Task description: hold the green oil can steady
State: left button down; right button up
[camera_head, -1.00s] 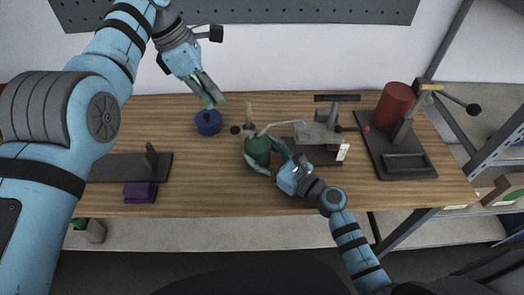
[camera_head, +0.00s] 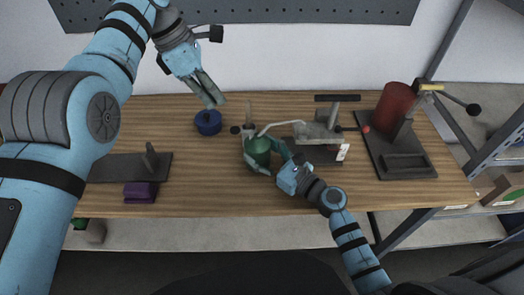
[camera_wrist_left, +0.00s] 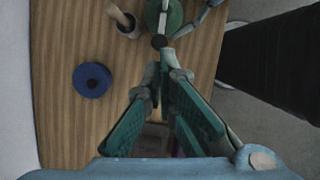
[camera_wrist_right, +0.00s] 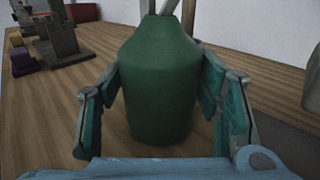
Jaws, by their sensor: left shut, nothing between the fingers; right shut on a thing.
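The green oil can (camera_head: 258,150) stands upright on the wooden workbench, its pale spout pointing to the right. My right gripper (camera_head: 264,158) is shut around the can's body. In the right wrist view the can (camera_wrist_right: 160,85) sits between the two teal finger pads, and its top is cut off by the frame edge. My left gripper (camera_head: 217,101) is shut and empty, raised above the back of the bench near the blue round object. In the left wrist view the can (camera_wrist_left: 165,17) shows at the top edge, beyond the left fingertips (camera_wrist_left: 162,55).
A blue round object (camera_head: 208,122) and a pale cup with a brush (camera_wrist_left: 126,24) stand near the can. A metal device (camera_head: 318,133) is just right of the can; a red cylinder (camera_head: 394,107) stands farther right. A purple block (camera_head: 140,192) lies front left. Bench between is clear.

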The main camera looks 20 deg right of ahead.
pick_arm(q)
jog(key=d+m, duration=0.1)
jog(key=m, duration=0.1)
jog(key=d+f+m+h, duration=0.1)
jog(key=m, duration=0.2)
jog(key=d+m, duration=0.2)
jog(key=shift+s+f+m+h, duration=0.2)
jog(key=shift+f+m+h, duration=0.1)
jog(key=shift+f+h, duration=0.1)
jog(key=d+r+m, duration=0.1)
jog(key=m, duration=0.5)
jog(key=d+r+m+h, duration=0.1)
jog(key=m, duration=0.5)
jog(key=d+r+m, duration=0.1)
jog(key=r+m, duration=0.1)
jog(key=m, duration=0.5)
jog(key=shift+h, duration=0.4)
notch_tip(320, 180, down, 9)
jog(key=a, duration=0.1)
jog(key=shift+w+a+r, duration=0.15)
jog(key=shift+w, duration=0.05)
